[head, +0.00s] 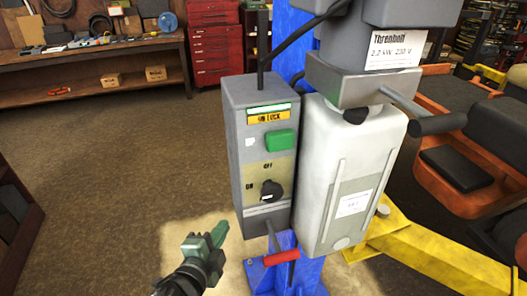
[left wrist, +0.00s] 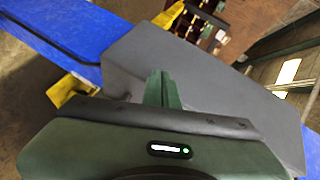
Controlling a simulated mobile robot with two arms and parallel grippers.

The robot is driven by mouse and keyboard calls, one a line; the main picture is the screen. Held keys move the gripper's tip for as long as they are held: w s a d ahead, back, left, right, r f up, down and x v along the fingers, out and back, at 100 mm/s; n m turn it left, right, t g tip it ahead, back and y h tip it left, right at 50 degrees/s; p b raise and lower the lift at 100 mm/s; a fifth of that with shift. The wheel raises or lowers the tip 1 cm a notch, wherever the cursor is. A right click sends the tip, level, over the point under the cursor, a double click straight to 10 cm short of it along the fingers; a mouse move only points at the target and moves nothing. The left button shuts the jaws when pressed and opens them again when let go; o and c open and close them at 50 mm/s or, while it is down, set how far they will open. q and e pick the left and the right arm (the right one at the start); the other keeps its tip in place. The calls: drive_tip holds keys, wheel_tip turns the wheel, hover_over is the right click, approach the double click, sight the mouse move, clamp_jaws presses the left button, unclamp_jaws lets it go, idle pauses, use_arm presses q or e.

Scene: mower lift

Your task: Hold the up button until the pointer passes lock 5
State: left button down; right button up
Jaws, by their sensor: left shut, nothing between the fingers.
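A grey control box (head: 236,160) is mounted on the blue post (head: 288,45). Its front has a large green button (head: 280,140), a small white square (head: 249,142), a yellow label (head: 269,117) and a black rotary switch (head: 271,190) marked ON and OFF. I cannot make out a pointer or lock numbers. My left gripper (head: 219,231) is shut and empty, below and left of the box, apart from the button. In the left wrist view its closed fingers (left wrist: 157,88) show against a plain grey surface (left wrist: 200,75). My right gripper is not in view.
A red-handled lever (head: 282,257) hangs below the box. A pale tank (head: 345,150) and a grey motor unit (head: 390,50) with a black-gripped handle (head: 437,124) stand right of it. A yellow lift arm (head: 430,255) lies lower right. Floor at left is clear.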

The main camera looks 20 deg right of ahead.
use_arm(q)
drive_tip(key=s+d+r+m+h+p, duration=0.1)
drive_tip(key=s+r+m+h, duration=0.1)
drive_tip(key=s+r, duration=0.4)
drive_tip(key=s+d+r+m+h+p, duration=0.1)
drive_tip(key=s+r, duration=0.6)
drive_tip(key=r, duration=0.7)
drive_tip(key=d+m+h, duration=0.1)
drive_tip(key=m+h, duration=0.1)
drive_tip(key=m, duration=0.1)
drive_tip(key=shift+d, duration=0.25)
drive_tip(key=shift+w, duration=0.1)
drive_tip(key=b, duration=0.7)
approach(280, 141)
wheel_tip(280, 141, down, 3)
drive_tip(key=d, duration=0.3)
drive_tip(key=w, duration=0.2)
drive_tip(key=w+p, duration=0.1)
drive_tip(key=w, duration=0.1)
drive_tip(key=shift+w+a, duration=0.15)
drive_tip(key=shift+a, duration=0.1)
